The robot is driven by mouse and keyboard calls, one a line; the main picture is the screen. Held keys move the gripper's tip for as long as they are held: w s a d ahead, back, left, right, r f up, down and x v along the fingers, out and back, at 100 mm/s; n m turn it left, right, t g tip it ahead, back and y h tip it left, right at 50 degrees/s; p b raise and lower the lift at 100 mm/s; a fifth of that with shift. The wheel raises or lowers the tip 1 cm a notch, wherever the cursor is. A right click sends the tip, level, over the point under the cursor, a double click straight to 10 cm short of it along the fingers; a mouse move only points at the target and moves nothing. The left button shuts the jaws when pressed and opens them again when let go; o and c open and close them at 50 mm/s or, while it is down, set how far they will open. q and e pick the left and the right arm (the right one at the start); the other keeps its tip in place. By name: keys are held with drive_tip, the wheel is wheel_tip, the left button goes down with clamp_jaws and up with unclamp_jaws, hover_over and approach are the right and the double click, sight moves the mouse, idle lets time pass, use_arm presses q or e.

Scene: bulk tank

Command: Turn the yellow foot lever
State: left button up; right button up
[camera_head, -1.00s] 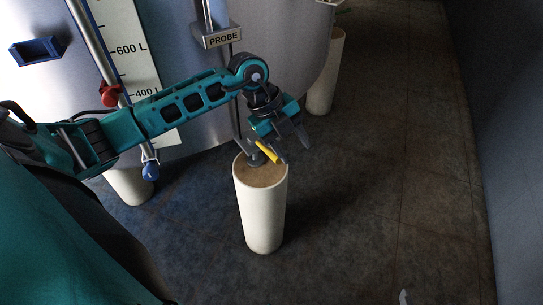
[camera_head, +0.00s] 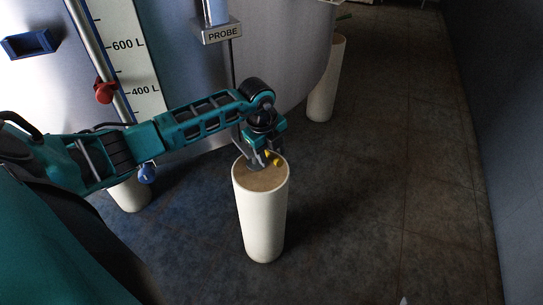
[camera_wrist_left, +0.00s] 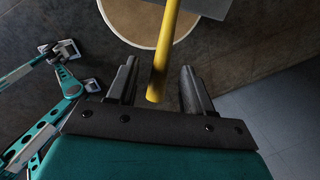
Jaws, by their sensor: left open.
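The yellow foot lever (camera_head: 277,161) shows as a short yellow piece above the top of the white cylindrical foot (camera_head: 262,215) in the head view. In the left wrist view the yellow lever (camera_wrist_left: 164,50) is a bar that comes down from the top edge, its near end between my two fingers. My left gripper (camera_head: 268,158) is open around the lever, with a gap on each side in the wrist view (camera_wrist_left: 158,85). The fingers hide part of the lever in the head view. My right gripper is in neither current view.
The steel tank with its litre scale (camera_head: 128,55) and the PROBE box (camera_head: 222,32) stands behind my left arm. A blue valve handle (camera_head: 147,173) and a red one (camera_head: 105,91) are at the left. Another white foot (camera_head: 327,80) stands behind. Floor at the right is clear.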

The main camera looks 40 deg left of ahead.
use_arm(q)
drive_tip(key=shift+w+f, duration=0.1)
drive_tip(key=shift+f, duration=0.4)
clamp_jaws()
idle(0.4)
